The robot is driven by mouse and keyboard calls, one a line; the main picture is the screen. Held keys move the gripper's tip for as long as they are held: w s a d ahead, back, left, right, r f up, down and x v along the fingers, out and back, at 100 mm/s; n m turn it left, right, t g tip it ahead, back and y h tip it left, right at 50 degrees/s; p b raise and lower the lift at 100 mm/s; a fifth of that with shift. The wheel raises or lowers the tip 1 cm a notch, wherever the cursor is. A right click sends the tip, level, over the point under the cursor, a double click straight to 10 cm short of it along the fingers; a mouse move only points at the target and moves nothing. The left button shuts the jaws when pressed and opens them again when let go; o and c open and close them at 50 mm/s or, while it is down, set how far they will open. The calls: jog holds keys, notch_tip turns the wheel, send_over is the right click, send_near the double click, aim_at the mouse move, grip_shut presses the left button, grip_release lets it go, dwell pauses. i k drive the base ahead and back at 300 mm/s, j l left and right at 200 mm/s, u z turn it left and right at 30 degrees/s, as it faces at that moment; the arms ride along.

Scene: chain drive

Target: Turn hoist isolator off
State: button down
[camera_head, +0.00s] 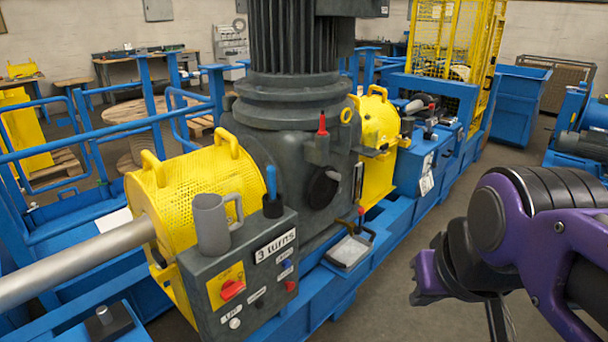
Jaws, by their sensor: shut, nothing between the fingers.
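The likely hoist isolator is a red rotary knob (232,290) on a yellow plate (218,281). The plate is on the front of the grey control box (270,275) in the lower middle of the head view. The knob's handle looks tilted, but its marked position is too small to read. My gripper (418,297) is at the right, purple and dark, shut and empty. It is over the floor, well to the right of the box and apart from it.
A grey mug (211,223) and a dark cup with a blue-handled tool (272,198) stand on the box. A red button (291,285) and a white button (235,323) are near the knob. A metal tray (349,250) is right of the box.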

aim_at(230, 289)
jog(key=k+u, duration=0.15)
jog(key=u, duration=0.9)
jog(key=i+l+u, duration=0.1)
jog(key=i+l, duration=0.15)
